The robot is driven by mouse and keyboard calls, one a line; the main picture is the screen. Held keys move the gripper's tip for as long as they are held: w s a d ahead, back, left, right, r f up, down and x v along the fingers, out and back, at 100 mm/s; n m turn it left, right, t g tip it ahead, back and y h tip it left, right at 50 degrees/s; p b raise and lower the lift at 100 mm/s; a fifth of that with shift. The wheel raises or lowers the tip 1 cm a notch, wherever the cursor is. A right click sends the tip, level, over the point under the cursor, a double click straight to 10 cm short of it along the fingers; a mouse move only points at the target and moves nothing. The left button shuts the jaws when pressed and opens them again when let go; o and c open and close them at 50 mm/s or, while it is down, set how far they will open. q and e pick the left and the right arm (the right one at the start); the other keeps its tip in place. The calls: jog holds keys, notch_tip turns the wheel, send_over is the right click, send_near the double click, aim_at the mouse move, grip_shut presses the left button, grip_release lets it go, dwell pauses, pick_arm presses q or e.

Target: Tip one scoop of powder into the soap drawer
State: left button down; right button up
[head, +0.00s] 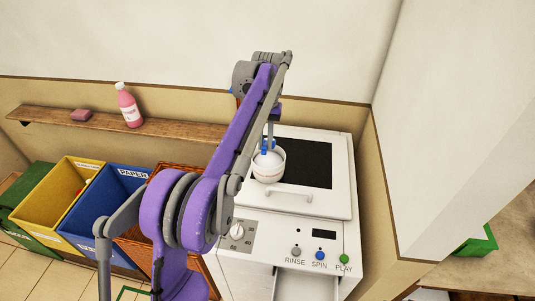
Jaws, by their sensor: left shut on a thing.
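A white, round cup-like scoop (268,168) is over the top of the white washing machine (340,208). My left gripper (268,147), with blue fingertips, is shut on it at its rim. The cup looks about upright; whether powder is in it is too small to tell. The soap drawer (306,286) shows at the bottom edge, below the buttons, and looks pulled out; its front is cut off. The cup is well behind the drawer, apart from it. My right gripper is not in view.
The lid handle (289,196), dial (237,231) and buttons (320,255) are on the machine. Yellow (42,205) and blue (92,212) bins stand at left. A wooden shelf (180,129) holds a pink bottle (128,106).

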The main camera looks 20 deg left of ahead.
pick_arm(q)
jog(key=shift+w+r+p, duration=0.1)
jog(key=shift+r+p, duration=0.9)
jog(key=shift+r, duration=1.55)
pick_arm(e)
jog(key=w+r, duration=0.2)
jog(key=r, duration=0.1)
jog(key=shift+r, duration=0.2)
pick_arm(q)
jog(key=shift+f, duration=0.1)
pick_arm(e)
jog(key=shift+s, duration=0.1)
